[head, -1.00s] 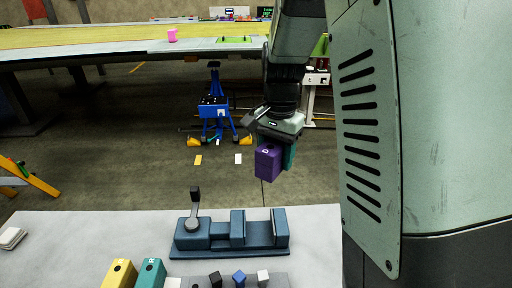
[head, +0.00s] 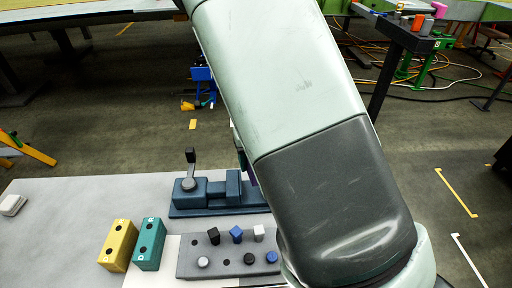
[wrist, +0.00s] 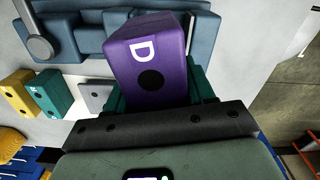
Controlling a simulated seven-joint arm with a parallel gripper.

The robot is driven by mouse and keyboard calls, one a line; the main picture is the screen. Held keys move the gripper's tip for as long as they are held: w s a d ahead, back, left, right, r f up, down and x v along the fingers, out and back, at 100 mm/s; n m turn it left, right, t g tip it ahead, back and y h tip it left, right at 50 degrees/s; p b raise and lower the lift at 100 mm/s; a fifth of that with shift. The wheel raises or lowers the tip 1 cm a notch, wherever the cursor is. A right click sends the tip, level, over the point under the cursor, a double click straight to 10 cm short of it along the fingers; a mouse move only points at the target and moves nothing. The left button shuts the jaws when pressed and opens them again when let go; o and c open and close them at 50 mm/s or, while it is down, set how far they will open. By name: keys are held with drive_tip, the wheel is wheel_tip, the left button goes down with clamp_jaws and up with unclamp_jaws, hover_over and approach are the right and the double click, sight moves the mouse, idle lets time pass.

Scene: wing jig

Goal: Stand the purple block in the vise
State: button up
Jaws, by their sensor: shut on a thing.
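The purple block (wrist: 150,60), marked with a white D and a dark round hole, is gripped between the teal fingers of my gripper (wrist: 160,92). In the head view my arm hides the gripper and nearly all of the block; only a thin purple sliver shows beside the arm. The blue-grey vise (head: 190,211), with its upright handle at left, sits on the table, its right end hidden by my arm. In the wrist view the vise (wrist: 62,38) lies behind the block, which covers part of it. I cannot tell the height between them.
A yellow block (head: 117,245) and a teal block (head: 149,244) stand on the table in front of the vise. Beside them is a grey board (head: 203,243) with several small pegs. White pads (head: 12,204) lie at the left edge.

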drive_tip(key=f+m, duration=0.1)
drive_tip(key=m, duration=0.1)
drive_tip(key=shift+f+m, duration=0.2)
drive_tip(key=shift+m, duration=0.1)
wheel_tip(320, 180, down, 7)
drive_tip(key=shift+f, duration=0.3)
drive_tip(key=shift+w+a, duration=0.1)
idle(0.4)
